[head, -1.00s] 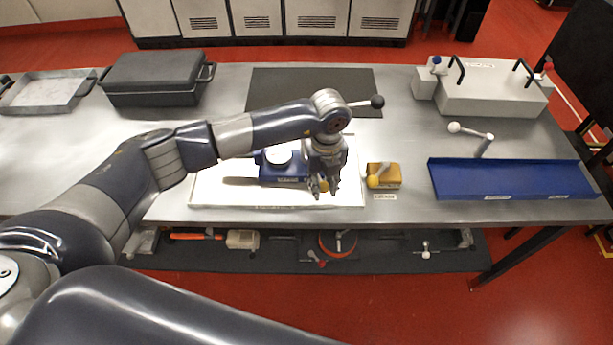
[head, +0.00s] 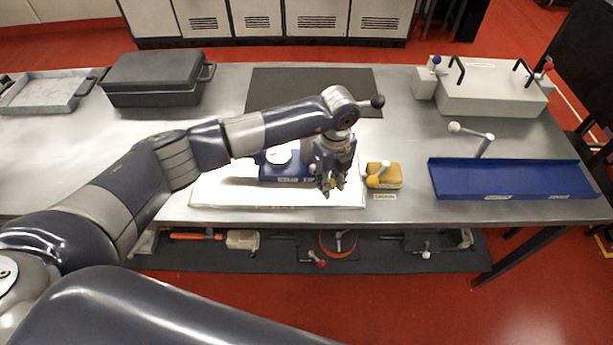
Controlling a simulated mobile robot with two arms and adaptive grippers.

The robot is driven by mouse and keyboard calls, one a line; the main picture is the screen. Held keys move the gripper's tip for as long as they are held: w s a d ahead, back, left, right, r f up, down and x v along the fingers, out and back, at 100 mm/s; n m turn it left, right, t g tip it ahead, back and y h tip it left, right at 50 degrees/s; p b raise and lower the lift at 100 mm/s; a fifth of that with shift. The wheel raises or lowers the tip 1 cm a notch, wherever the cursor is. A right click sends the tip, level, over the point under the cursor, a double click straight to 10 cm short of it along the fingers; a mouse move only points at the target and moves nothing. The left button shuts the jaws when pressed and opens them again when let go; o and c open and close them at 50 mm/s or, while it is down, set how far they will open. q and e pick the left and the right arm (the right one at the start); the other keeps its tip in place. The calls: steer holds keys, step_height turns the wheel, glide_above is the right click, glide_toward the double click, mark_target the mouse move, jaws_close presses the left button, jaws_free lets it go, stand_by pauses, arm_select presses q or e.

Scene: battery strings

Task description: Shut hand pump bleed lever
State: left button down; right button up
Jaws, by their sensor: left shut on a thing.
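The blue hand pump (head: 283,172) with a round white gauge (head: 279,155) stands on a white tray (head: 225,196) on the bench. A rod with a black ball (head: 377,101) sticks out to the right from behind my wrist. My left gripper (head: 331,188) points down at the right end of the pump and is shut on the bleed lever. Its fingers and wrist hide the lever, so I cannot see its angle. My right gripper is not in view.
A blue tray (head: 510,184) and a grey box with black handles (head: 490,92) are farther right. A black mat (head: 262,93) lies behind the pump.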

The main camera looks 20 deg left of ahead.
arm_select(q)
steer(key=shift+w+d+n, duration=0.3)
steer(key=shift+w+n, duration=0.15)
steer(key=shift+n, duration=0.35)
steer(key=shift+w+d+n, duration=0.1)
steer(key=shift+w+n, duration=0.1)
steer(key=shift+n, duration=0.1)
steer(key=shift+w+d+n, duration=0.3)
steer(key=shift+w+n, duration=0.25)
steer(key=shift+n, duration=0.45)
steer(key=shift+w, duration=0.1)
steer(key=c, duration=1.4)
jaws_free()
steer(key=shift+o, duration=0.2)
